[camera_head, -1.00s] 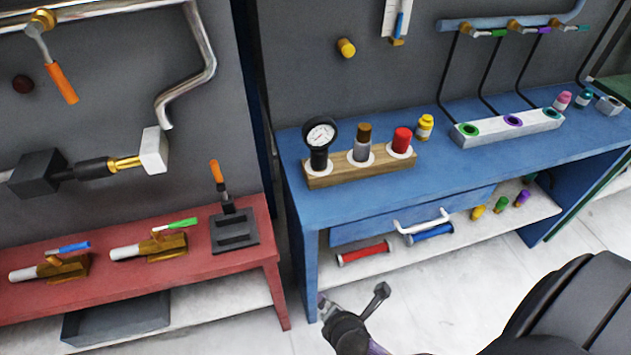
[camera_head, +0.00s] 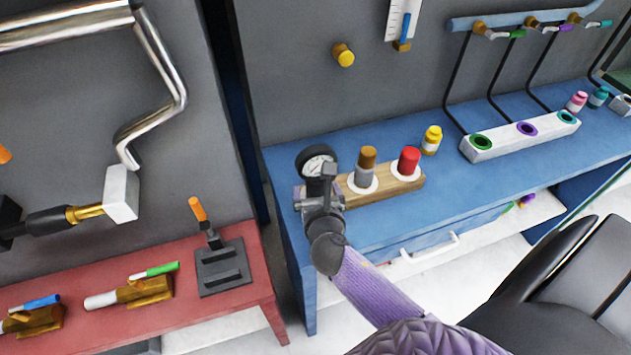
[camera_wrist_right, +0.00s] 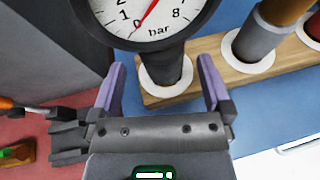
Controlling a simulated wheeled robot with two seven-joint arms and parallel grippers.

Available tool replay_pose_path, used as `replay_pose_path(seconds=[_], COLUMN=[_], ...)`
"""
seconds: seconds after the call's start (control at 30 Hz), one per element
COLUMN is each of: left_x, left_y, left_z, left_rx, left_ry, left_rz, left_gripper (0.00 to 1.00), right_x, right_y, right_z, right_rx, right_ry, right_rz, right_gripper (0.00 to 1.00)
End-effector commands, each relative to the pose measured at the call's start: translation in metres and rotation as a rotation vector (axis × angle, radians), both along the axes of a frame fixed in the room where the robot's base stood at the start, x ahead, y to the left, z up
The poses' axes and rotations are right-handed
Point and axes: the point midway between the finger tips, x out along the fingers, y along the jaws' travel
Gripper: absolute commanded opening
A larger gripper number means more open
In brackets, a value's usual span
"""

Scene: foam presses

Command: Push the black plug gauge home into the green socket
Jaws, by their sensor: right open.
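The black plug gauge (camera_head: 316,161), with a white round dial marked bar, stands upright at the left end of a wooden rack on the blue bench. It also shows in the right wrist view (camera_wrist_right: 165,68). My right gripper (camera_head: 318,190) is in front of it and hides its lower part in the head view. In the right wrist view the two purple fingers (camera_wrist_right: 162,88) are apart, one on either side of the black stem, not shut on it. The green socket (camera_head: 480,142) is the left ring on a white block, and it looks empty. My left gripper is not in view.
The wooden rack (camera_head: 402,188) also holds a grey plug with a brown top (camera_head: 366,165) and a red plug (camera_head: 409,160) close to the gauge. A yellow bottle (camera_head: 432,139) stands between rack and white block (camera_head: 500,144). A red bench (camera_head: 190,315) lies left.

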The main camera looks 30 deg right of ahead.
Motion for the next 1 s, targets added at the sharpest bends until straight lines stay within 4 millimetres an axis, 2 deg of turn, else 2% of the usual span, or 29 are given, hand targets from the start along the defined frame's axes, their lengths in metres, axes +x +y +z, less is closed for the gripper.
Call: replay_pose_path(seconds=[0.1, 0.17, 0.4, 0.87, 1.0], left_x=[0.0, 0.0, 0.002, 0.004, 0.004], left_y=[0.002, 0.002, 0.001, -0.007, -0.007], left_z=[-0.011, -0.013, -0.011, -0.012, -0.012], left_rx=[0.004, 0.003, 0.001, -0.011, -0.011], left_ry=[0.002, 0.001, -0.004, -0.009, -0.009], left_rz=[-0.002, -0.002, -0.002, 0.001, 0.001], left_gripper=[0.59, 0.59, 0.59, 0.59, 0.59], right_x=[0.019, 0.025, 0.028, 0.028, 0.028], right_y=[-0.012, -0.015, -0.016, -0.016, -0.016], right_z=[-0.01, -0.012, -0.011, -0.011, -0.011], right_rx=[0.0, 0.0, 0.002, 0.002, 0.002], right_ry=[0.0, 0.0, 0.0, 0.0, 0.001], right_rz=[-0.001, 0.0, 0.001, 0.001, 0.001], right_gripper=[1.0, 1.0, 1.0, 0.03, 0.0])
